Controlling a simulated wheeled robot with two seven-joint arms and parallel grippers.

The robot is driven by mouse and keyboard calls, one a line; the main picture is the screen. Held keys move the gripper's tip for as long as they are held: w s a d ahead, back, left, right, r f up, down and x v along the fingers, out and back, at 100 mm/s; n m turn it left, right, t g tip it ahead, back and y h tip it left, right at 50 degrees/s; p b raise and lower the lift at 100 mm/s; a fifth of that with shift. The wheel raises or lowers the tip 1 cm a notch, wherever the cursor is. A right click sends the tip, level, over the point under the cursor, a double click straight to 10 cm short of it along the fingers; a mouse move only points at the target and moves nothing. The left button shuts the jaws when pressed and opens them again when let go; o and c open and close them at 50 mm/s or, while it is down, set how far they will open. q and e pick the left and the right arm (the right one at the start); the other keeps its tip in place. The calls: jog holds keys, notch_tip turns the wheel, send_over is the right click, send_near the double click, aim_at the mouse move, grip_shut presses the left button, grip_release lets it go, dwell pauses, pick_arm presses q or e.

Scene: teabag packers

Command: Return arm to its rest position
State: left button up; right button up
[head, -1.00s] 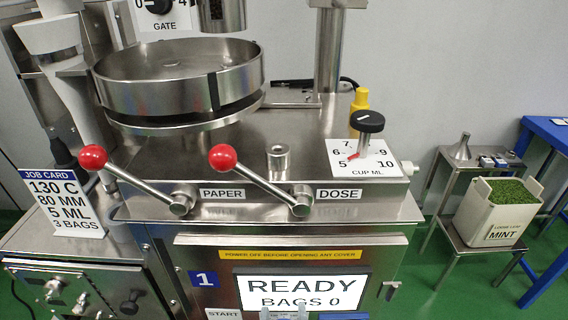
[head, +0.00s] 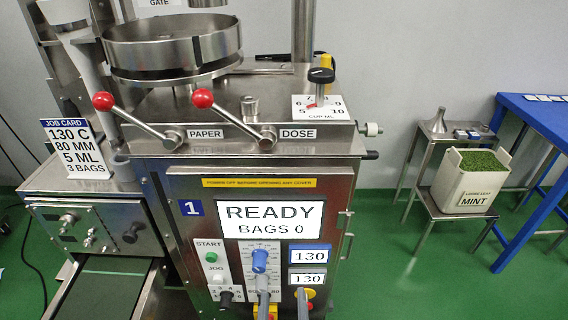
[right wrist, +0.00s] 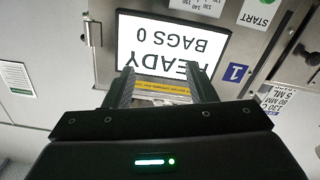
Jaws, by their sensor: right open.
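My right gripper (head: 282,288) shows at the bottom of the head view as two grey fingers, apart and with nothing between them. It is in front of the packing machine's lower control panel and overlaps the area of the blue-handled control (head: 260,260). In the right wrist view the open fingers (right wrist: 163,82) point at the machine's front, with the READY, BAGS 0 screen (right wrist: 172,42) upside down beyond them. Whether the fingers touch the panel cannot be told. My left gripper is not in view.
The machine's red-knobbed PAPER lever (head: 104,101) and DOSE lever (head: 203,98) stick out above the panel. At right are a mint bin (head: 455,190) and a blue table (head: 535,106). Green floor between is clear.

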jog(key=s+d+f+n+g+y+p, duration=0.15)
jog(key=f+g, duration=0.25)
jog(key=f, duration=1.1)
jog(key=s+d+f+n+g+y+p, duration=0.1)
jog(key=s+d+f+n+g+p, duration=0.15)
jog(key=f, duration=1.35)
jog(key=s+d+f+m+g+h+p, duration=0.2)
jog(key=s+d+f+g, duration=0.5)
jog(key=d+f, duration=0.55)
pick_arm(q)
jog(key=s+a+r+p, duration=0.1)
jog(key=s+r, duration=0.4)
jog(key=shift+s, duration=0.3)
pick_arm(e)
jog(key=s+d+f+m+g, duration=0.1)
jog(key=s+d+f, duration=0.2)
jog(key=s, duration=0.4)
jog(key=s+d+f+m+g, duration=0.1)
jog(key=s+d+f+g, duration=0.1)
jog(key=s+d, duration=0.2)
jog(key=s, duration=0.3)
jog(key=shift+s+f+m, duration=0.3)
jog(key=shift+s+f, duration=0.05)
jog(key=shift+f, duration=0.05)
jog(key=shift+a+g+h, duration=0.1)
jog(key=shift+g+h, duration=0.15)
